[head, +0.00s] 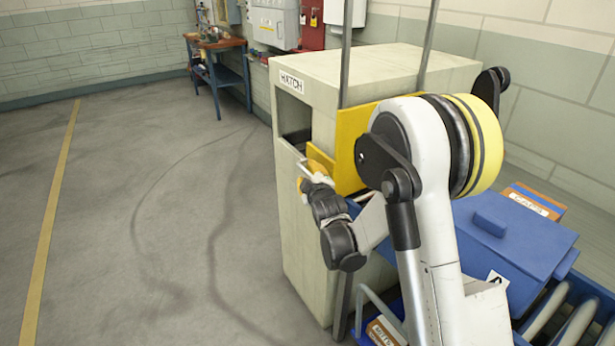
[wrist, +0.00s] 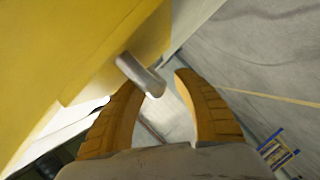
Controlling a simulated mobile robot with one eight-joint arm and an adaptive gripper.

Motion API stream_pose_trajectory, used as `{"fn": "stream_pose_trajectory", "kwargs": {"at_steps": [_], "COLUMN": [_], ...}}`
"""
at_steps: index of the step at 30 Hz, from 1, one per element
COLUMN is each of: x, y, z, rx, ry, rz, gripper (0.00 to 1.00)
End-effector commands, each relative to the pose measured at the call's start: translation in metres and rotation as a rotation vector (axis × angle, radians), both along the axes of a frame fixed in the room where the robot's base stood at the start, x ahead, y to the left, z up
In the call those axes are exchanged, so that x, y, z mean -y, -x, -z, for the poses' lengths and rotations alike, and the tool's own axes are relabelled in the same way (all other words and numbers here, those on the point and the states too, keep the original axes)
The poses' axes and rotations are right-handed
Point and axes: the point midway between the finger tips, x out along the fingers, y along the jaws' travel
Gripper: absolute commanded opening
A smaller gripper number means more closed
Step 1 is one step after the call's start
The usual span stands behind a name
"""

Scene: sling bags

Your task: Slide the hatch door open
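The cream hatch cabinet (head: 300,235), labelled HATCH, stands in the middle of the head view. Its front has an opening (head: 292,118) with a dark interior. The yellow hatch door (head: 349,135) is beside the opening, to its right, partly hidden by my arm. In the wrist view the door (wrist: 60,50) fills the upper left, and a short grey metal handle (wrist: 138,73) sticks out from it. My gripper (wrist: 156,80) is open, with its yellow fingers spread on both sides of the handle's end. In the head view my gripper (head: 308,175) is at the door's front; contact there is unclear.
A blue lidded bin (head: 510,245) and blue rails are at the lower right, close to my arm. Metal posts (head: 427,45) rise by the cabinet. A blue workbench (head: 217,65) stands at the back. The floor left of the cabinet is clear.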

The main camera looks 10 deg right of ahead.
Motion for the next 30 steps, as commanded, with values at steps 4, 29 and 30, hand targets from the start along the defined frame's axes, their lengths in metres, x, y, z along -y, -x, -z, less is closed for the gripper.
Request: {"fn": "stream_pose_trajectory", "kwargs": {"at_steps": [4,29,30], "x": [0.0,0.0,0.0], "y": [-0.002,-0.002,-0.002], "z": [0.0,-0.028,-0.037], "rx": [0.0,0.0,0.0], "ry": [0.0,0.0,0.0], "rz": [0.0,0.0,0.0], "gripper": [0.36,0.0,0.0]}}
